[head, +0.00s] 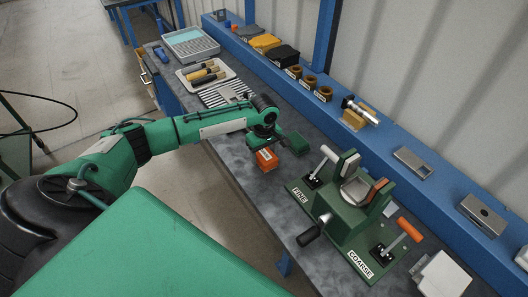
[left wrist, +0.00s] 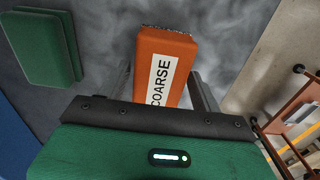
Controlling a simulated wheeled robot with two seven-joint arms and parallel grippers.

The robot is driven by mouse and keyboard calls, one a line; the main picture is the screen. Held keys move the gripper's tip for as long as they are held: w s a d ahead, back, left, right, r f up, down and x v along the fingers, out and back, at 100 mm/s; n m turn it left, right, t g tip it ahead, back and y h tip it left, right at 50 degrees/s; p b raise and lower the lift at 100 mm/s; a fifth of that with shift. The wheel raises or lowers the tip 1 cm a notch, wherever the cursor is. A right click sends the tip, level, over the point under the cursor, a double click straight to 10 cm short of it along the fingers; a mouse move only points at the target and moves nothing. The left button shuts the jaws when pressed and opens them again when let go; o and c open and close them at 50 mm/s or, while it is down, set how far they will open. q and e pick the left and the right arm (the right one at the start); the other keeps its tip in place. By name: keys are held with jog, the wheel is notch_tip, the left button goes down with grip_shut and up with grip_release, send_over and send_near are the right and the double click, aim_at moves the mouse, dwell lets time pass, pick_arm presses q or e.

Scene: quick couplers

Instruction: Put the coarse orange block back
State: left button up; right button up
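The orange block (head: 266,160) is at the near edge of the grey bench, below my left gripper (head: 267,144). In the left wrist view the block (left wrist: 167,65) has a white label reading COARSE and a dark, rough end. My left gripper's fingers (left wrist: 163,92) stand on either side of it, with a small gap showing on the left; they look open. Whether the block touches the bench is hard to tell. A green block (head: 297,143) lies just right of it; it also shows in the left wrist view (left wrist: 45,45). My right gripper is not in view.
A green fixture (head: 346,222) with levers and FINE and COARSE labels stands to the right. A tray of tools (head: 232,71) and a light blue bin (head: 190,43) are farther back. The blue ledge (head: 340,95) along the wall holds bins and metal parts.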

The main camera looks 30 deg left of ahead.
aim_at(266, 152)
pick_arm(q)
jog(key=shift+o, duration=0.4)
jog(key=shift+f+b, duration=0.2)
jog(key=shift+b, duration=0.4)
jog(key=r+b, duration=0.1)
jog(key=r, duration=0.1)
jog(key=r+b, duration=0.2)
jog(key=r, duration=0.1)
jog(key=shift+w+d+r, duration=0.15)
jog(key=shift+w+r, duration=0.05)
jog(key=shift+r, duration=0.05)
notch_tip(266, 152, up, 9)
jog(key=shift+f, duration=0.15)
jog(key=shift+s, duration=0.1)
